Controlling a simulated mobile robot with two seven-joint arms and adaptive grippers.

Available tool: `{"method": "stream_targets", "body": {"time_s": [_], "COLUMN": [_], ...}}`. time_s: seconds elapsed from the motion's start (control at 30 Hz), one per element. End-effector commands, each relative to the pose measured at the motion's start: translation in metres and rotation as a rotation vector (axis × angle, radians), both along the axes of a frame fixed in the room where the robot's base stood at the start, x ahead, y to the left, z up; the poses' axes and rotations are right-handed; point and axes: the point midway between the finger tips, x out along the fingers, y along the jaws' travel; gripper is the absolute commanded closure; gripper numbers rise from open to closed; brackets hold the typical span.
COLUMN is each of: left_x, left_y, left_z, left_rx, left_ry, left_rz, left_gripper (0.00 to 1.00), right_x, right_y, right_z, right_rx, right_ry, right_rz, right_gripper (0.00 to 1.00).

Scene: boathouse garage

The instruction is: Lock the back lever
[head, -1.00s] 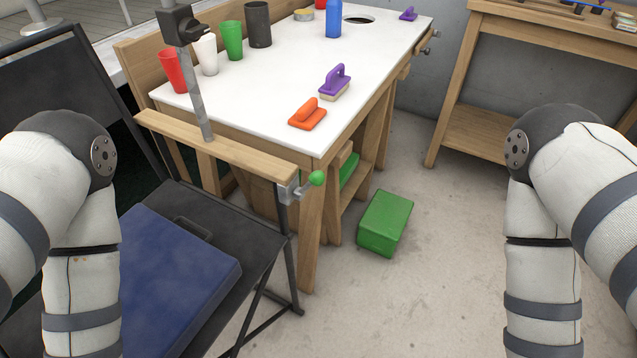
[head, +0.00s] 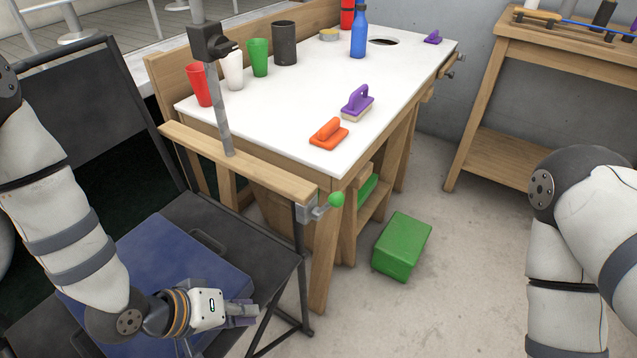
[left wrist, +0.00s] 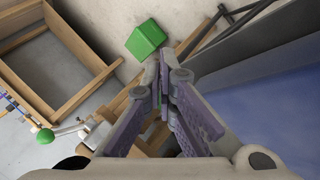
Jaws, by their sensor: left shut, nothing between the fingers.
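A lever with a green ball knob (head: 336,199) is on a grey metal bracket at the near end of the wooden rail on the workbench (head: 290,95). The knob also shows in the left wrist view (left wrist: 45,136), at the left. A black clamp with a dark knob (head: 210,42) sits on the upright metal post. I cannot tell which of these is the back lever. My left gripper (head: 250,312) is shut and empty, over the chair seat, below and left of the green knob and apart from it. Its fingers (left wrist: 163,78) meet in the left wrist view. My right gripper is out of view.
A dark folding chair with a blue case (head: 170,260) stands left of the bench. A green box (head: 402,246) lies on the floor. Cups, a blue bottle (head: 358,32), and orange (head: 328,133) and purple (head: 357,103) tools stand on the bench.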

Motion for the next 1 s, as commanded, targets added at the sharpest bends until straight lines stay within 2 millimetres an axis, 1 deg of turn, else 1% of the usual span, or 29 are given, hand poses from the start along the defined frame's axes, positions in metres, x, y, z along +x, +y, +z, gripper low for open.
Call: {"method": "stream_targets", "body": {"time_s": [0.03, 0.07, 0.1, 0.17, 0.2, 0.3, 0.4, 0.5, 0.8, 0.87, 1.0], "left_x": [0.035, 0.054, 0.075, 0.102, 0.115, 0.136, 0.145, 0.147, 0.147, 0.150, 0.164], "left_y": [-0.004, -0.007, -0.011, -0.014, -0.015, -0.015, -0.014, -0.014, -0.016, -0.020, -0.039], "left_z": [0.025, 0.042, 0.065, 0.100, 0.121, 0.164, 0.188, 0.196, 0.195, 0.192, 0.183], "left_rx": [-0.074, -0.123, -0.183, -0.264, -0.309, -0.391, -0.433, -0.447, -0.446, -0.445, -0.445], "left_ry": [-0.086, -0.135, -0.194, -0.275, -0.320, -0.403, -0.445, -0.456, -0.454, -0.453, -0.448], "left_rz": [0.012, 0.013, 0.009, -0.005, -0.020, -0.054, -0.081, -0.091, -0.092, -0.094, -0.094], "left_gripper": [1.00, 1.00, 1.00, 1.00, 1.00, 1.00, 1.00, 1.00, 1.00, 1.00, 1.00], "right_x": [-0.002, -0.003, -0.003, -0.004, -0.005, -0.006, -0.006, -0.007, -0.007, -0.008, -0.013], "right_y": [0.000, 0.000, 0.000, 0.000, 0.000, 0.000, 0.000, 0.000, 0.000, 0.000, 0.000], "right_z": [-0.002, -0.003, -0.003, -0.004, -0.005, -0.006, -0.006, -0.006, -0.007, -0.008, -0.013], "right_rx": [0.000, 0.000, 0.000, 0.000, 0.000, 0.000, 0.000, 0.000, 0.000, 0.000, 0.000], "right_ry": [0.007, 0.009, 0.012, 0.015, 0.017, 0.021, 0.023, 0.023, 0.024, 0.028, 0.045], "right_rz": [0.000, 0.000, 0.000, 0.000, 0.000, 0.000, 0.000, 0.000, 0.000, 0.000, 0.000], "right_gripper": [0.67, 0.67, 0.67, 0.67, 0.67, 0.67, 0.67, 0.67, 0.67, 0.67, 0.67]}}
